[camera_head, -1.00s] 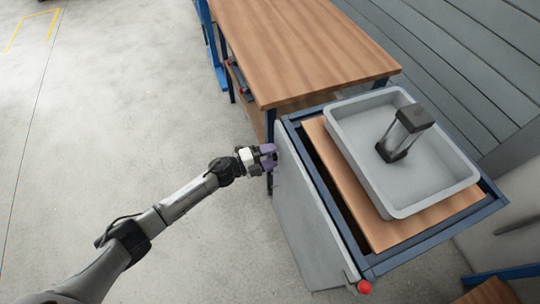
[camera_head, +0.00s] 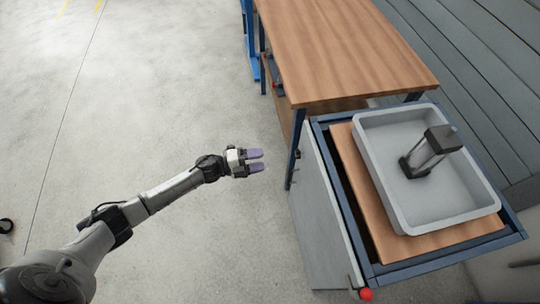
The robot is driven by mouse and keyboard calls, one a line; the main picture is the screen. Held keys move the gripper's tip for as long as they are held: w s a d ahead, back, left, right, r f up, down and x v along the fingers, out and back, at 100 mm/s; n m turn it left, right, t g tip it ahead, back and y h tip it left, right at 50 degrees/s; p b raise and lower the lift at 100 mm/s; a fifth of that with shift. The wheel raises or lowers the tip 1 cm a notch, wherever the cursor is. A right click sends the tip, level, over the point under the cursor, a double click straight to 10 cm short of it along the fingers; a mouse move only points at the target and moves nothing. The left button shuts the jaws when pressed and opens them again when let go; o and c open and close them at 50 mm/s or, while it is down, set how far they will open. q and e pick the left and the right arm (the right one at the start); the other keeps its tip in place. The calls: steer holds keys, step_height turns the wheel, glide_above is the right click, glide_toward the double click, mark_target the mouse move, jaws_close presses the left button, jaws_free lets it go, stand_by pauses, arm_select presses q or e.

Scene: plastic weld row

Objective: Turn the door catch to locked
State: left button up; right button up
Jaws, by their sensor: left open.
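My left gripper (camera_head: 260,161) is open and empty, its two purple fingers apart and pointing right. It is in the air left of the grey cabinet door (camera_head: 322,215), with a clear gap between. A small dark fitting (camera_head: 298,154) sits at the far upper edge of the door; it may be the catch, but it is too small to tell its position. A red ball knob (camera_head: 366,294) shows at the near corner of the cabinet. My right gripper is not in view.
A grey tray (camera_head: 372,180) holding a dark clear-sided device (camera_head: 430,152) stands on the cabinet's wooden top (camera_head: 352,170). A wooden workbench (camera_head: 345,50) stands behind. The floor to the left is open.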

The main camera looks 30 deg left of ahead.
arm_select(q)
steer(key=shift+s+a, duration=0.5)
steer(key=shift+a, duration=0.05)
